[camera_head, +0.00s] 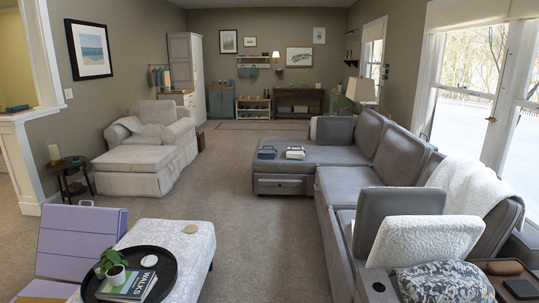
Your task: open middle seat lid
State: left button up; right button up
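A grey sectional sofa (333,210) runs along the right side, from the far chaise toward me. Its middle seat (345,182) looks flat and closed, between the chaise (310,155) and a nearer seat. A grey padded panel (400,204) stands up over the nearer seat and partly hides it. I cannot tell whether this panel is a cushion or a raised lid. Neither of my grippers is in view.
A patterned ottoman (205,235) with a round black tray (162,268) is at the lower left, beside a lavender piece (82,235). Carpet (262,240) is clear between ottoman and sofa. A white armchair (150,150) stands farther left. Two small items lie on the chaise.

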aim_at(339, 188)
jog(key=i, duration=0.5)
jog(key=i+j+z, duration=0.15)
jog(key=i, duration=0.35)
jog(key=i+j, duration=0.1)
jog(key=i, duration=0.4)
jog(key=i+j+z, duration=0.1)
jog(key=i, duration=0.45)
jog(key=i+j, duration=0.2)
jog(key=i, duration=0.3)
jog(key=i+j+z, duration=0.15)
jog(key=i, duration=0.35)
jog(key=i+j+z, duration=0.25)
jog(key=z, duration=0.15)
jog(key=i+j+z, duration=0.3)
jog(key=z, duration=0.15)
jog(key=i+j+z, duration=0.2)
jog(key=j+z, duration=0.2)
jog(key=i+j+z, duration=0.1)
jog(key=j+z, duration=0.35)
jog(key=j, duration=0.1)
